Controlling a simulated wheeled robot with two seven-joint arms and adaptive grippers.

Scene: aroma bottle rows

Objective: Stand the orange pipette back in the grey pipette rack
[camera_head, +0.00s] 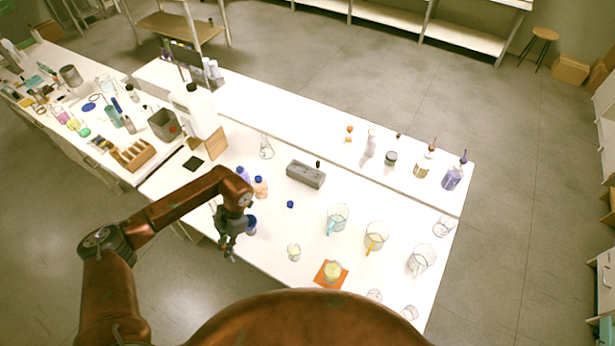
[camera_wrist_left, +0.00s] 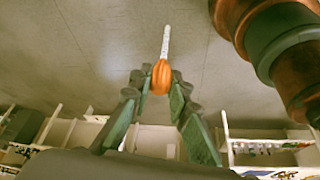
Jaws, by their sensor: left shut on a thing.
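In the left wrist view, the orange pipette (camera_wrist_left: 161,79) is between the fingertips of my left gripper (camera_wrist_left: 160,88). Its orange bulb is gripped and its pale stem points away from the gripper. In the head view, my left gripper (camera_head: 231,250) is at the table's near left edge, beside a dark blue-topped container; I cannot make out the pipette there. A long grey block (camera_head: 305,175), which looks like the grey pipette rack, lies mid-table, up and right of the gripper. Its slots are too small to make out. My right gripper is not in view.
A blue cap (camera_head: 290,204) lies on the table. Beakers (camera_head: 376,237) stand to the right.

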